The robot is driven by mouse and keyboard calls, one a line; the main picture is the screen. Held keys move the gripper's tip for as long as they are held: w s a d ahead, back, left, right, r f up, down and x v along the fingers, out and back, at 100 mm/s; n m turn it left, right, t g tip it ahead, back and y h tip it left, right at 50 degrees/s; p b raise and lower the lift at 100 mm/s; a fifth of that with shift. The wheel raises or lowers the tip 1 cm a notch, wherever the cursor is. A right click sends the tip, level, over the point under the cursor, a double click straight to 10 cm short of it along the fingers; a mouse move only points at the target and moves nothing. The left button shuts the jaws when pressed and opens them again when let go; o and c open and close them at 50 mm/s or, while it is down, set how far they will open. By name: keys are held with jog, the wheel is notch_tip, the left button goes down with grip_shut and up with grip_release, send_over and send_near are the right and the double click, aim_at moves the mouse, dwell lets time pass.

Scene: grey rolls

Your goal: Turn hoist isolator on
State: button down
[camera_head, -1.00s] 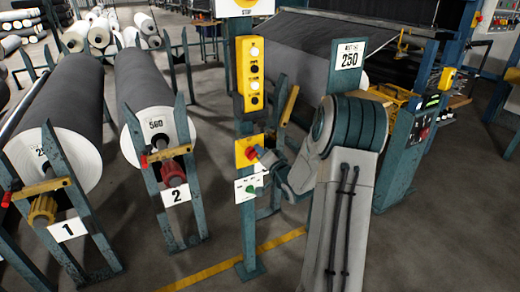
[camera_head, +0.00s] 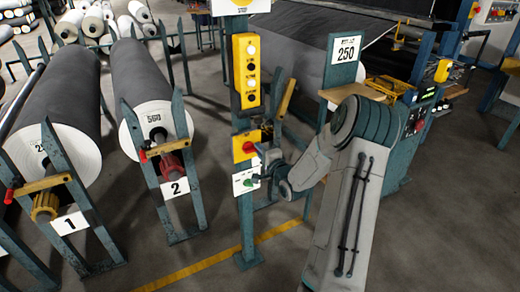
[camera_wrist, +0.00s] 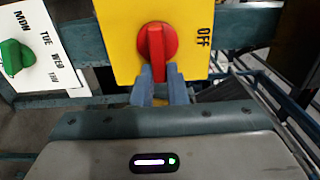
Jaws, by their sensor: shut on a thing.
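The isolator is a yellow plate (camera_head: 240,155) with a red rotary knob (camera_head: 249,147) on a teal post, below the yellow push-button box. In the wrist view the yellow plate (camera_wrist: 116,40) fills the top middle, with OFF printed at its right side. The red knob (camera_wrist: 156,42) has its handle pointing down in that view, not toward OFF. My gripper (camera_wrist: 162,74) is shut on the knob's handle, one finger on each side. In the head view my gripper (camera_head: 261,153) reaches the knob from the right, its fingertips small and partly hidden.
A white weekday card (camera_wrist: 55,55) with a green knob (camera_wrist: 15,57) sits close beside the plate; in the head view it is just below. The yellow button box (camera_head: 247,72) is above. Rolls in numbered stands are at left; a 250 sign (camera_head: 346,49) is behind my arm.

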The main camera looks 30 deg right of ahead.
dwell(0.4)
jog(key=c, duration=1.4)
grip_release()
jog(key=shift+c, duration=0.2)
jog(key=s, duration=1.3)
jog(key=shift+s+d, duration=0.2)
jog(key=shift+s, duration=0.2)
